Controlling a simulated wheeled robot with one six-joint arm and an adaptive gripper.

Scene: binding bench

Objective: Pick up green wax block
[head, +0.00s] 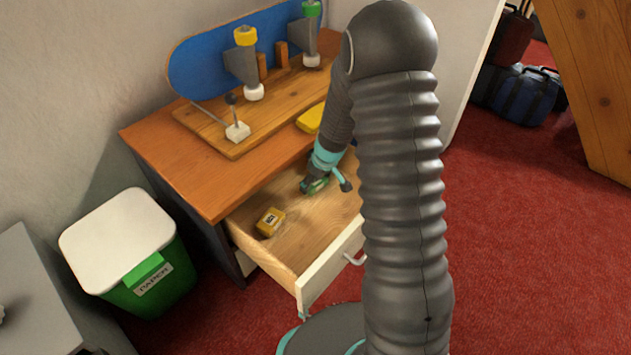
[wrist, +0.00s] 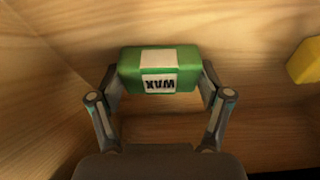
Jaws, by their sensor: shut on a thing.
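The green wax block (wrist: 185,54) has a white band and a label reading "WAX", upside down in the wrist view. My gripper (wrist: 160,82) is shut on it, with one finger at each end of the block. In the head view my gripper (head: 318,187) is inside the open wooden drawer (head: 285,258), and only a small green part of the block (head: 314,184) shows there. I cannot tell whether the block touches the drawer floor.
A yellow wax block (head: 270,221) lies in the drawer, left of my gripper. The bench (head: 180,165) holds a wooden board with a blue panel and clamps, and a yellow object (head: 311,118). A green bin (head: 160,285) with a white lid stands left of the drawer.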

